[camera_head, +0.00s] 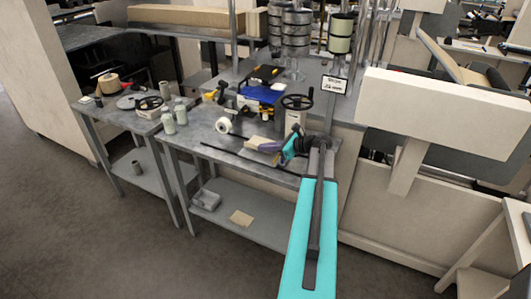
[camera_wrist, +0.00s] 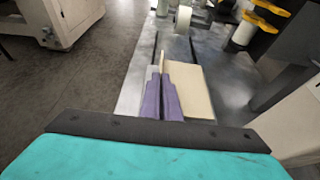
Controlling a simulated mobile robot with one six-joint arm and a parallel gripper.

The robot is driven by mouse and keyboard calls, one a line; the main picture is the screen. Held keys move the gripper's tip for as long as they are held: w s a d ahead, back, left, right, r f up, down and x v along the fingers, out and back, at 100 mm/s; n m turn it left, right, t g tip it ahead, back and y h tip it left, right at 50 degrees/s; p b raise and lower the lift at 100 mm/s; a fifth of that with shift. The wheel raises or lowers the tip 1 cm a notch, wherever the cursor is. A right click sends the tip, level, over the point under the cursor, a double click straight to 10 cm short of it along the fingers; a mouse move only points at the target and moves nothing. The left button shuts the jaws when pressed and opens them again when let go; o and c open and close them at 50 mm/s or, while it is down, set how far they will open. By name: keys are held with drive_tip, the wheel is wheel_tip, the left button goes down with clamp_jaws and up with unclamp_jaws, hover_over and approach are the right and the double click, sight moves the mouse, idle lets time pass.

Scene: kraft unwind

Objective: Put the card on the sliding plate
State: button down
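My gripper (camera_wrist: 162,75) has purple fingers, close together, above the grey table (camera_head: 203,141). A thin pale strip (camera_wrist: 162,61), seemingly the card on edge, stands up between the fingertips in the wrist view. A flat beige piece (camera_wrist: 194,92) lies just right of the fingers; in the head view a beige piece (camera_head: 258,141) shows beside the gripper (camera_head: 260,147). The fingers hide part of what is below them. I cannot tell which surface is the sliding plate.
A white roll (camera_head: 223,125) and a handwheel (camera_head: 297,102) stand behind the gripper. A blue-topped device (camera_head: 262,93) is farther back. White bottles (camera_head: 169,122) stand at the left. A dark rod (camera_head: 240,160) lies along the table's front. A lower shelf (camera_head: 255,225) holds a grey tray (camera_head: 206,200).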

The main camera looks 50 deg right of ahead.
drive_tip(key=shift+f+p, duration=0.5)
drive_tip(key=shift+f, duration=0.9)
drive_tip(key=shift+f, duration=0.15)
drive_tip(key=c, duration=2)
unclamp_jaws()
drive_tip(key=shift+s+r, duration=0.1)
drive_tip(key=shift+r, duration=0.1)
drive_tip(key=b+v, duration=0.3)
drive_tip(key=v, duration=0.9)
drive_tip(key=shift+r, duration=0.1)
